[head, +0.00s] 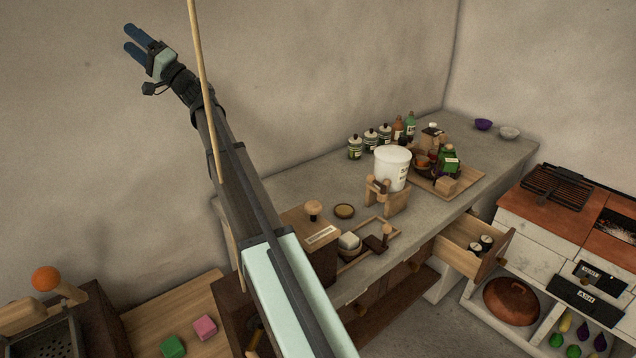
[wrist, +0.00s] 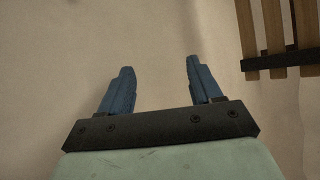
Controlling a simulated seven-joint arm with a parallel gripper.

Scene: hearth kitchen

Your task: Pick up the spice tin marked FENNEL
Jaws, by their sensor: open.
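My gripper (head: 132,40) is raised at the upper left against the wall, far from the tins. In the wrist view my gripper (wrist: 157,85) is open and empty, with bare wall behind it.
A white bucket (head: 393,168) stands in front of the tin row. A wooden tray (head: 424,178) with bottles lies to the right. The open drawer (head: 462,252) juts out from the counter. A thin pole (head: 204,90) crosses near my arm. Wooden slats (wrist: 278,40) show at the wrist view's upper right.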

